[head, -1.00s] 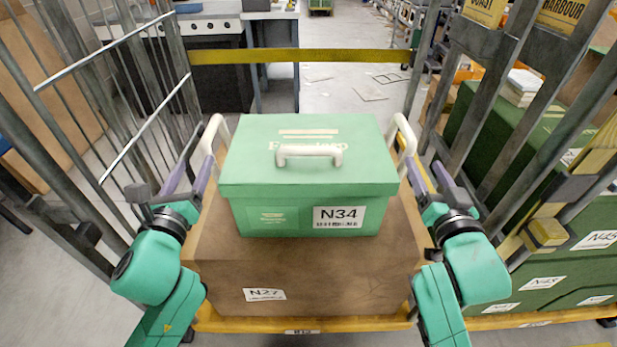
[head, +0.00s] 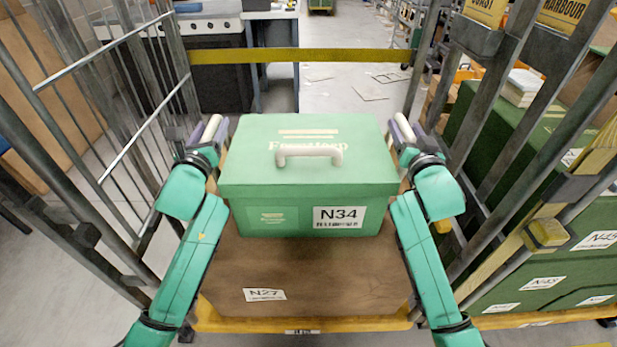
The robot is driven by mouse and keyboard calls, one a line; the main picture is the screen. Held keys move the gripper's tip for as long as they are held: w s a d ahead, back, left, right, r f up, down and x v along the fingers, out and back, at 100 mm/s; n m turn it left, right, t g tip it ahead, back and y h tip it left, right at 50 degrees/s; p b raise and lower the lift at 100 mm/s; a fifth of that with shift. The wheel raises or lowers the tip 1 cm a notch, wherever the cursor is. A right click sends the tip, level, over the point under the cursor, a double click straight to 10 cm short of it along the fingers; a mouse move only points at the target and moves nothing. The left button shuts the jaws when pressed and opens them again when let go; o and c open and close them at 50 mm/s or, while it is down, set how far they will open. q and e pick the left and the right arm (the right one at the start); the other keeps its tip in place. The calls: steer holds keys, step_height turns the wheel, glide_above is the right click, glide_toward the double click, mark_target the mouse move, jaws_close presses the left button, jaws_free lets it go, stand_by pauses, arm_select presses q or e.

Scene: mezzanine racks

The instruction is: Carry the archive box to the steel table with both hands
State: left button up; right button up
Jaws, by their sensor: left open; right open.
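The green archive box (head: 308,185), labelled N34, sits upright on a brown box (head: 330,270) labelled N27. Its lid has a pale handle on top, and a white handle sticks out at each side. My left gripper (head: 209,132) is at the box's left side handle, its jaws open with the white handle seen between the purple fingers. My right gripper (head: 404,131) is likewise open at the right side handle. Whether the fingers touch the handles cannot be told. A grey-topped table (head: 270,14), possibly the steel table, stands at the back left.
The boxes stand in a cage trolley with metal bars (head: 125,110) at left and posts at right. A yellow bar (head: 300,56) crosses behind the box. Green boxes (head: 545,280) stand at right. Open floor (head: 350,95), with some flat scraps, lies beyond the bar.

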arm_select(q)
jaws_close()
arm_select(e)
jaws_close()
stand_by(1.0)
